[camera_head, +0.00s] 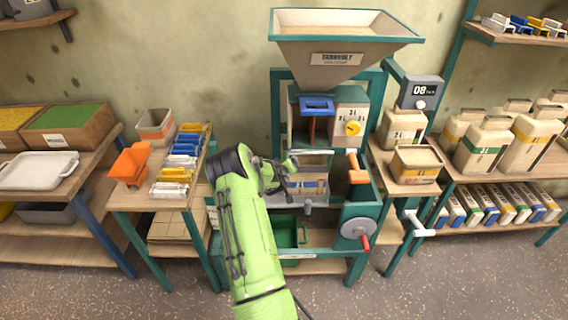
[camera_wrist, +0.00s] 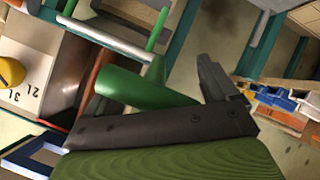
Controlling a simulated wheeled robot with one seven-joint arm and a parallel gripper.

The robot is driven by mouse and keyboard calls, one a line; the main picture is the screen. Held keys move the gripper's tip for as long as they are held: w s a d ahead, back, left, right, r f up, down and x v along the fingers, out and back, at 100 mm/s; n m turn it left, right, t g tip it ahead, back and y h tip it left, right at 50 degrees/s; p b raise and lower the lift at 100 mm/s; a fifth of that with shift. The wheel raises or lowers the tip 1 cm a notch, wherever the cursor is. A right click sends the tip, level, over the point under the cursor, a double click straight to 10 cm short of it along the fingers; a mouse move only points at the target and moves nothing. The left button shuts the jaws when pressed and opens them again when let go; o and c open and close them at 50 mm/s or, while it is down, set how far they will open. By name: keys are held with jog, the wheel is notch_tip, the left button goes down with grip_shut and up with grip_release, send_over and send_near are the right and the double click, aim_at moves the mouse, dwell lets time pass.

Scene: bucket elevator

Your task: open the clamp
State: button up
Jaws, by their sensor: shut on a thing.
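A green clamp handle (camera_wrist: 135,88) fills the middle of the wrist view. A pale clamp bar (camera_wrist: 105,38) runs behind it. In the head view the bar (camera_head: 318,152) lies across the front of the teal machine, below its hopper. My gripper (camera_head: 283,172) is at the bar's left end, in front of the machine. In the wrist view its dark fingers (camera_wrist: 190,98) are shut on the green handle. The end of the handle is partly hidden by the fingers. In the head view my arm and gripper cover most of the handle.
An orange lever (camera_head: 356,170) is close on the right of the bar. A grey disc with a red handle (camera_head: 365,241) sits lower right. The left side table holds an orange scoop (camera_head: 130,165) and several coloured clips (camera_head: 183,150). A carton (camera_head: 416,163) stands on the right side table.

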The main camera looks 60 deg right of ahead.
jog(key=shift+w+d+r, duration=0.15)
jog(key=shift+d+r, duration=0.15)
jog(key=shift+r, duration=0.5)
jog(key=shift+c, duration=0.2)
jog(key=o, duration=1.3)
jog(key=shift+a, duration=0.1)
jog(key=v, duration=1.5)
jog(key=shift+a+r+b, duration=0.25)
jog(key=shift+b, duration=0.05)
